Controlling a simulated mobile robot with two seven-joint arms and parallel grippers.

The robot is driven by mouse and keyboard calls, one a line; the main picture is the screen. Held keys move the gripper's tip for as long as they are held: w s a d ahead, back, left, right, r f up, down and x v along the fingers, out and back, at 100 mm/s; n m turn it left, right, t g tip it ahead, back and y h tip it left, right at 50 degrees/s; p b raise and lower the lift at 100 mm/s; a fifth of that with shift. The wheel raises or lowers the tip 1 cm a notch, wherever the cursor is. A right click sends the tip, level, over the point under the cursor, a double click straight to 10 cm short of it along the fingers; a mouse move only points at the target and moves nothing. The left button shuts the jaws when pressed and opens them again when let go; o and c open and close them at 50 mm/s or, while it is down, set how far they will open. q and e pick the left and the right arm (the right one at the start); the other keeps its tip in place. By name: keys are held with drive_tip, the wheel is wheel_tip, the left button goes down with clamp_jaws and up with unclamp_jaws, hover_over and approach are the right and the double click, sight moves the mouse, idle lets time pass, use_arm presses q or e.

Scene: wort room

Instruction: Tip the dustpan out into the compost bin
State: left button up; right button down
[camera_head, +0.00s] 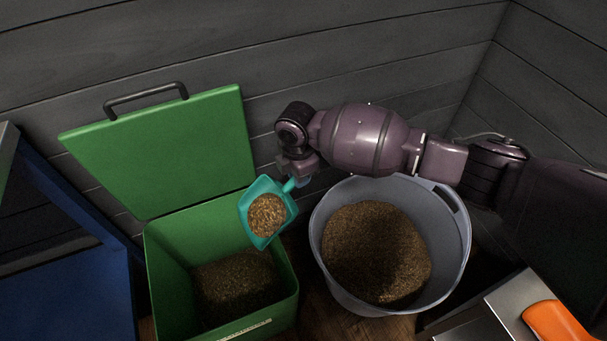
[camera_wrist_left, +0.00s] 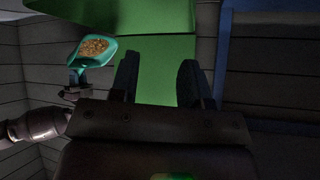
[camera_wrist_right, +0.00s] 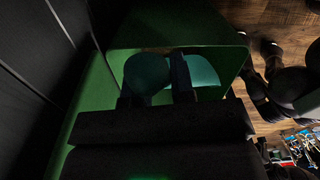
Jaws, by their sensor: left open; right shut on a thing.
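The green compost bin (camera_head: 167,270) stands with its lid (camera_head: 165,150) raised against the wall. Brown matter (camera_head: 238,280) lies in its bottom. My right gripper (camera_head: 294,178) is shut on the handle of the teal dustpan (camera_head: 257,189). The dustpan holds a heap of light-brown grain (camera_head: 267,214) and is over the bin's right rear edge, tilted little. It also shows in the left wrist view (camera_wrist_left: 77,66) and the right wrist view (camera_wrist_right: 147,74). My left gripper (camera_wrist_left: 160,82) is open and empty, with green bin surface beyond its fingers. It is outside the head view.
A grey tub (camera_head: 335,285) filled with brown grain (camera_head: 375,250) stands close to the right of the bin. A blue structure (camera_head: 70,290) is at the left. A metal surface (camera_head: 515,300) with an orange object (camera_head: 555,322) is at the lower right. A plank wall rises behind.

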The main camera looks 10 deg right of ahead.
sight(279, 195)
drive_tip(key=shift+s+a+r+t+h+p, duration=0.2)
drive_tip(key=shift+a+r+h+p, duration=0.15)
drive_tip(key=shift+r, duration=0.2)
drive_tip(key=shift+s+a+r+t+h+p, duration=0.1)
drive_tip(key=shift+a+r+t+h+p, duration=0.2)
drive_tip(key=shift+a+r, duration=0.2)
drive_tip(key=shift+s+a+r+h+p, duration=0.2)
drive_tip(key=shift+a+r+h+p, duration=0.2)
drive_tip(key=shift+r, duration=0.15)
drive_tip(key=shift+s+a+r+t+h+p, duration=0.15)
drive_tip(key=shift+s+a+r+h+p, duration=0.1)
drive_tip(key=shift+a, duration=0.15)
drive_tip(key=shift+s+a+r+t+h+p, duration=0.1)
drive_tip(key=shift+a+r+t+h+p, duration=0.1)
drive_tip(key=shift+a, duration=0.15)
drive_tip(key=shift+s+a+r+h, duration=0.25)
drive_tip(key=shift+a+h, duration=0.15)
drive_tip(key=shift+a, duration=0.2)
